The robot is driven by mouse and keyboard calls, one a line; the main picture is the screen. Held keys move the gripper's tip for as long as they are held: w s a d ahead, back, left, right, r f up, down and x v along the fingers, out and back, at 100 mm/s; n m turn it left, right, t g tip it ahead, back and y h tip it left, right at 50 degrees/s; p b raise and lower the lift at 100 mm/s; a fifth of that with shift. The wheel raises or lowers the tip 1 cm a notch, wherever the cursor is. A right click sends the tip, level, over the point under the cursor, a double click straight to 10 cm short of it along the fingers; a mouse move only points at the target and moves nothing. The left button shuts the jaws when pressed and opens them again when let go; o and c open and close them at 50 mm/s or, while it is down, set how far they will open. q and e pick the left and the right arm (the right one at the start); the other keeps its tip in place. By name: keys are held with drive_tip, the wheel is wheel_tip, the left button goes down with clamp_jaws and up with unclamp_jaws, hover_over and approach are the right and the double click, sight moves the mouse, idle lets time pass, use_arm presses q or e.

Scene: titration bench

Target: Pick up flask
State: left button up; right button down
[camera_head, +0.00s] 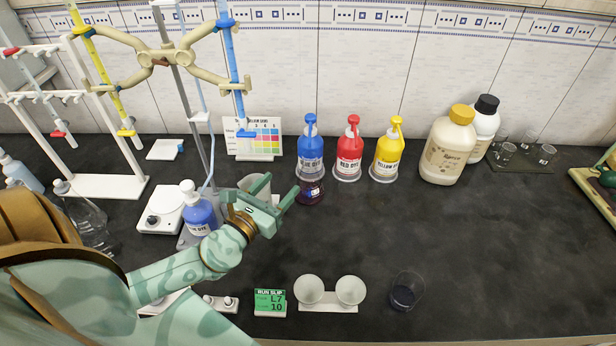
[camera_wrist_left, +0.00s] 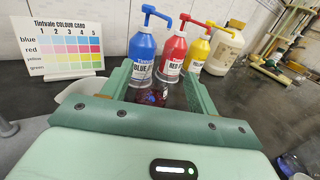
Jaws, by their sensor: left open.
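A small flask (camera_head: 311,191) with dark purple-red liquid stands on the dark bench just in front of the blue dye bottle. My left gripper (camera_head: 280,193) is open and just left of the flask, pointing toward it. In the left wrist view the flask (camera_wrist_left: 153,95) shows between the two open fingers, ahead of the palm. Its lower part is hidden there by the gripper. I cannot tell whether a finger touches it. My right gripper is not in view.
Blue (camera_head: 310,147), red (camera_head: 349,150) and yellow (camera_head: 387,155) dye bottles stand behind. A white cup (camera_head: 256,185) is behind my gripper. A dark-filled beaker (camera_head: 405,292) stands in front. The bench's right middle is clear.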

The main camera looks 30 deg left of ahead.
sight(305, 163)
use_arm(q)
drive_tip(key=w, duration=0.7)
drive_tip(key=shift+a, duration=0.15)
drive_tip(key=w, duration=0.5)
drive_tip(key=shift+w+d+f, duration=0.1)
drive_tip(key=shift+w+d, duration=0.2)
drive_tip(key=shift+w, duration=0.1)
clamp_jaws()
